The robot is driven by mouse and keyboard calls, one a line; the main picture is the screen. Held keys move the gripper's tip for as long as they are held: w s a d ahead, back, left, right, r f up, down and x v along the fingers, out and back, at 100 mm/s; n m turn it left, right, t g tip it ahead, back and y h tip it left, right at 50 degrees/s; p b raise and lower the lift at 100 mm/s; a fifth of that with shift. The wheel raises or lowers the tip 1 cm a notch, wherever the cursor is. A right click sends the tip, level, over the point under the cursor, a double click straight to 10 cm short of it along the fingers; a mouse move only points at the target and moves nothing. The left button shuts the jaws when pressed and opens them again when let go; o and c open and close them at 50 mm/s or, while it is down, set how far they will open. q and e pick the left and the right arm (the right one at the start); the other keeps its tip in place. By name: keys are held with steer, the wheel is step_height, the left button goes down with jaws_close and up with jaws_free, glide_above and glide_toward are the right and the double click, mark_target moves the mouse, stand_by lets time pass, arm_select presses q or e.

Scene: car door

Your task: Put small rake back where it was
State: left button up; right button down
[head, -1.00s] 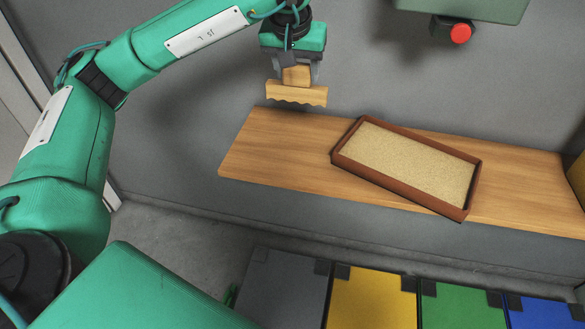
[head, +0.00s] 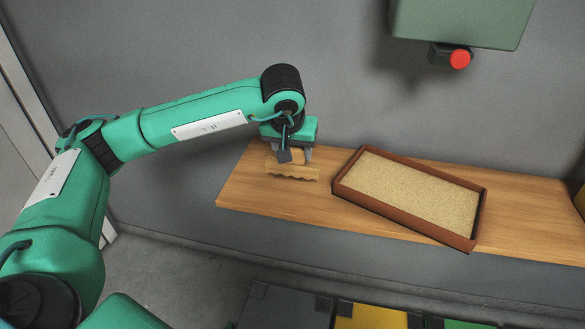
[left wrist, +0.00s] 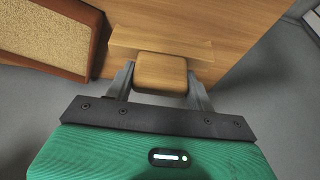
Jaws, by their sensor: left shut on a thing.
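The small rake (head: 292,172) is light wood with a wavy lower edge. My left gripper (head: 295,156) is shut on its block-shaped handle, and the rake's toothed side faces down. In the head view the rake is over the left part of the wooden shelf (head: 243,190), left of the sand tray. In the left wrist view the rake's handle (left wrist: 161,73) sits between the two fingers, with its wide head beyond. I cannot tell whether the rake touches the shelf. My right gripper is not in view.
A brown-framed tray of sand (head: 410,190) lies at an angle on the shelf, close to the rake's right. A green box with a red button (head: 459,58) hangs on the wall above. Coloured bins, including a yellow one (head: 372,316), stand below the shelf.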

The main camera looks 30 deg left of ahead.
mark_target(293, 175)
arm_select(q)
step_height(293, 175, down, 5)
steer(key=shift+r, duration=0.15)
steer(key=shift+f, duration=0.25)
steer(key=shift+f+b, duration=0.1)
steer(key=shift+b, duration=0.2)
steer(key=o, duration=1)
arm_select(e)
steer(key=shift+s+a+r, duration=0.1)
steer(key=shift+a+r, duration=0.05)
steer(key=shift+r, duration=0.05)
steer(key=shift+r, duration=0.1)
